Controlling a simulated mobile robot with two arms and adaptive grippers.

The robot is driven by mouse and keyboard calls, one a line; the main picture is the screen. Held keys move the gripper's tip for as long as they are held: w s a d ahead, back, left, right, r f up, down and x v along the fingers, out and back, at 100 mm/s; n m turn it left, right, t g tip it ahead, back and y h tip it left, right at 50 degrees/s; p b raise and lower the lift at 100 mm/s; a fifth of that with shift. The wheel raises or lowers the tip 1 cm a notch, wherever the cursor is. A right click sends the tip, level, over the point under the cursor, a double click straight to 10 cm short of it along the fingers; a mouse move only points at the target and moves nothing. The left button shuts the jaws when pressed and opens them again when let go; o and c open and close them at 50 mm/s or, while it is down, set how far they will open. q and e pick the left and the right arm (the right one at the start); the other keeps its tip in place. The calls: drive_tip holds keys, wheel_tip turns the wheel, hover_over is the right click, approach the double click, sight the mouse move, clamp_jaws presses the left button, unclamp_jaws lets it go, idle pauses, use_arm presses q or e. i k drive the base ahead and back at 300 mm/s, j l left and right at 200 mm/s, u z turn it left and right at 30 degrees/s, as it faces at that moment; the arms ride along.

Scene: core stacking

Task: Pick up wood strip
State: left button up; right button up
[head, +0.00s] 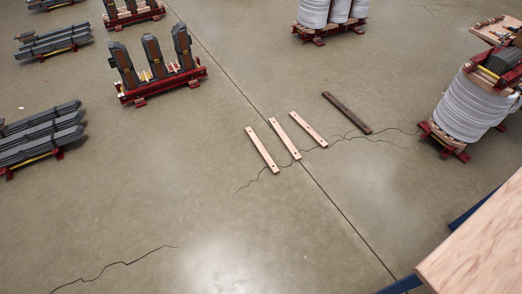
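Three light wood strips lie flat on the concrete floor near the middle of the head view, side by side and slightly apart: a left strip (262,150), a middle strip (285,138) and a right strip (309,130). Each has small dark spots near its ends. A dark brown strip (347,112) lies to their right, apart from them and roughly parallel. Neither of my grippers is in view.
A wooden tabletop (485,250) on a blue frame fills the lower right corner. A white coil assembly (465,108) stands at the right, another white coil group (328,12) at the top. Dark core stacks on red frames (160,85) and dark bar piles (40,135) stand left. The lower-middle floor is clear, with cracks.

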sight(274, 168)
drive_tip(key=i+l+u, duration=0.25)
drive_tip(key=i+l, duration=0.25)
drive_tip(key=i, duration=0.15)
drive_tip(key=i+l+u, duration=0.2)
drive_tip(key=i+l, duration=0.4)
drive_tip(key=i+l+u, duration=0.25)
drive_tip(key=i+l, duration=0.3)
drive_tip(key=l, duration=0.25)
